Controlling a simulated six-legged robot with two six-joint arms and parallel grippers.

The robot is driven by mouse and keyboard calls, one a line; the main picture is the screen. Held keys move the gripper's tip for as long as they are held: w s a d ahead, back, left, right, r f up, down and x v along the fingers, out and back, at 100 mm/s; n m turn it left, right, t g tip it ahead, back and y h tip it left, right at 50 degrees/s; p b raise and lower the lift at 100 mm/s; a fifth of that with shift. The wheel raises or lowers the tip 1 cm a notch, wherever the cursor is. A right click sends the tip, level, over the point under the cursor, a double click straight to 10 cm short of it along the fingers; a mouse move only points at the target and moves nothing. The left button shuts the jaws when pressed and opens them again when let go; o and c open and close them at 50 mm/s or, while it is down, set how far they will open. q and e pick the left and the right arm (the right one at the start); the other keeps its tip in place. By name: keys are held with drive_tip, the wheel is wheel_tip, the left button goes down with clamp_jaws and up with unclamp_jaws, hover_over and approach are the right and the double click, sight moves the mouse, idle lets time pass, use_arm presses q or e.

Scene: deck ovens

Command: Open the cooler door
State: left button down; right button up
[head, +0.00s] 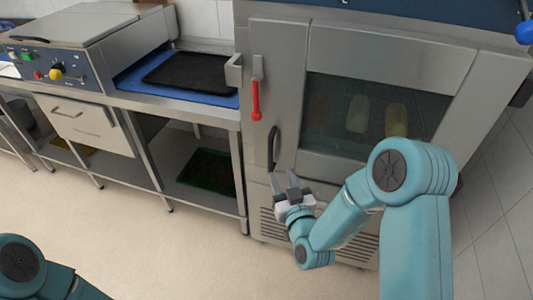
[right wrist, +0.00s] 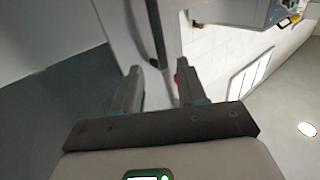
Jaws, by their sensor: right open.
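The cooler door (head: 340,165) is the steel front with a dark window on the tall cabinet, and it looks shut. Its black vertical handle (head: 272,148) is near the door's left edge. My right gripper (head: 285,179) is open and empty just below the handle, fingers pointing up at it. In the right wrist view the dark handle bar (right wrist: 155,32) runs down toward the gap between the open fingers (right wrist: 158,75). I see no contact with it. Of my left arm only a part shows at the bottom left; its gripper is out of the picture.
A red lever (head: 256,100) hangs on the cabinet above the handle. A steel counter to the left carries a black tray (head: 190,71) on a blue mat (head: 129,84) and a machine with knobs (head: 75,50). The floor (head: 150,215) in front is clear.

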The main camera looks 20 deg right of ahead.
sight(271, 153)
drive_tip(key=w+p, duration=0.1)
drive_tip(key=w, duration=0.9)
drive_tip(key=shift+w+d+p, duration=0.15)
drive_tip(key=shift+w+p, duration=0.1)
drive_tip(key=shift+p, duration=0.15)
drive_tip(key=shift+w+f, duration=0.1)
drive_tip(key=shift+w, duration=0.45)
drive_tip(key=shift+s, duration=0.1)
clamp_jaws()
